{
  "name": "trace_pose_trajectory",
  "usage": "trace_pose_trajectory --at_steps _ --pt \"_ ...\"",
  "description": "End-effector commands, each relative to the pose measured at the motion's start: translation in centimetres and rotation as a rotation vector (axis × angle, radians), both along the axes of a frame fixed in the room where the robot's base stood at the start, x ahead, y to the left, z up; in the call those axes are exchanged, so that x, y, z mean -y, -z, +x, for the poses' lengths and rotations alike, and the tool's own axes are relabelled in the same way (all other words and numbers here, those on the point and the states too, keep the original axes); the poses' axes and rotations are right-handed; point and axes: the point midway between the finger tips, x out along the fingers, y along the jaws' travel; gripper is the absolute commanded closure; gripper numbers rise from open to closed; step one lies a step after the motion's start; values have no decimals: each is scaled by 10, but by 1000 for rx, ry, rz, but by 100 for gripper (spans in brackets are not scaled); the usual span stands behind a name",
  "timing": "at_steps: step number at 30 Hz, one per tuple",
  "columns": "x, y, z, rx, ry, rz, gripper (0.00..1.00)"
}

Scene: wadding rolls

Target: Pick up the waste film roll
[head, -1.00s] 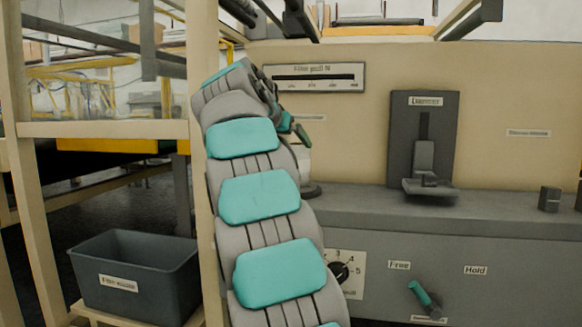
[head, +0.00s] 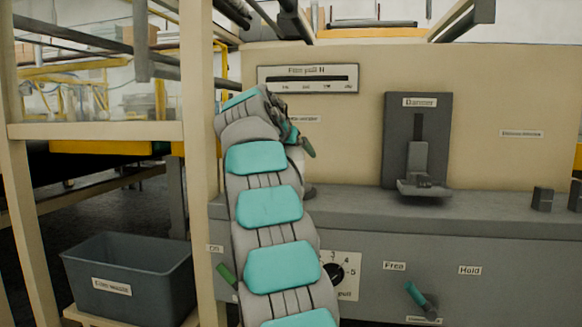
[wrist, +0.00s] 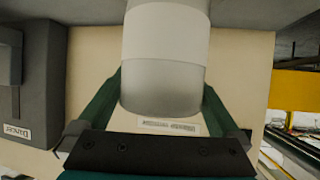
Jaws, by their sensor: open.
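The waste film roll (wrist: 165,60) is a pale cylinder with a white upper band and a greyer end in the wrist view. My gripper (wrist: 162,95) is open, with one green finger on each side of the roll's grey end. Whether the fingers touch it I cannot tell. In the head view my gripper (head: 301,143) is at the end of my arm, above the grey machine ledge. A small pale part of the roll (head: 296,162) shows beside it; my arm hides most of the rest.
The grey ledge (head: 370,205) runs along the beige machine panel, with the dancer unit (head: 417,150) to the right. Levers and a dial (head: 336,273) sit on the machine's front.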

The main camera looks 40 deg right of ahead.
Motion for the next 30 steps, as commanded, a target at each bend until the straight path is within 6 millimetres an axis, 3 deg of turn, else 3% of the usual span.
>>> trace_pose_trajectory --at_steps 2,24,30 --pt "0 0 0 0 0 0 2" --pt "-1 0 0 0 0 0 84" --pt "-1 0 0 0 0 0 84"
